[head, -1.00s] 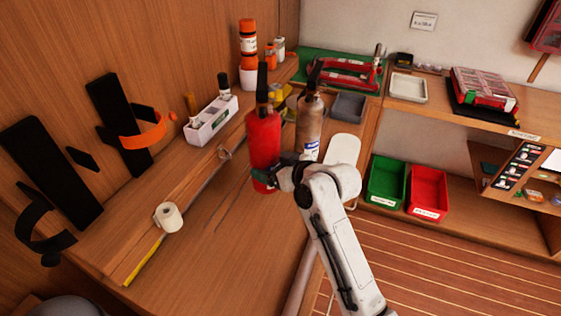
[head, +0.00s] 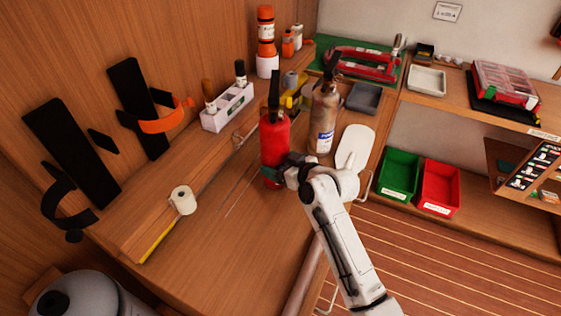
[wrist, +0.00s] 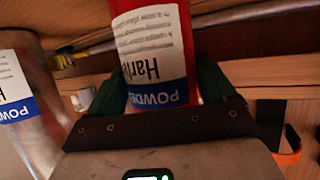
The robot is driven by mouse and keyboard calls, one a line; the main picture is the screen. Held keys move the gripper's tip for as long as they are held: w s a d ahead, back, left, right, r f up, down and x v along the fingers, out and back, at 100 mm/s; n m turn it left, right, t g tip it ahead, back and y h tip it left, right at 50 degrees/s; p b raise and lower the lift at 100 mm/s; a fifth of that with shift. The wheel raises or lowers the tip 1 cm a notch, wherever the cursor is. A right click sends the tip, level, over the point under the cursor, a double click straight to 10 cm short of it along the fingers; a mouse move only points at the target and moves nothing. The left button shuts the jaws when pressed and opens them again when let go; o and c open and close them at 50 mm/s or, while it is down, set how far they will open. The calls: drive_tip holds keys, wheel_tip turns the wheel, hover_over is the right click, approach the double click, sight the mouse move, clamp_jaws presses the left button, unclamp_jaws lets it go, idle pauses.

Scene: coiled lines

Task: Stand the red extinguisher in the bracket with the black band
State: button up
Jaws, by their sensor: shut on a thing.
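The red extinguisher (head: 275,138) stands upright over the bench in the head view, its black top pointing up. My gripper (head: 270,173) is shut on its lower body. In the wrist view the extinguisher (wrist: 152,45) sits between the two green fingers, its white and blue label facing the camera. I cannot tell whether its base touches the bench. The bracket with the black band (head: 67,207) is on the wooden wall at the left, its band open and empty. Another bracket with an orange band (head: 160,118) is on the same wall, also empty.
A grey-brown extinguisher (head: 323,118) stands just right of the red one. A white holder (head: 228,108) stands behind. The bench front is clear.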

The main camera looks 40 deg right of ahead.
drive_tip(key=shift+w+d+r, duration=0.1)
drive_tip(key=shift+r, duration=0.05)
drive_tip(key=o, duration=1.2)
drive_tip(key=shift+f, duration=0.3)
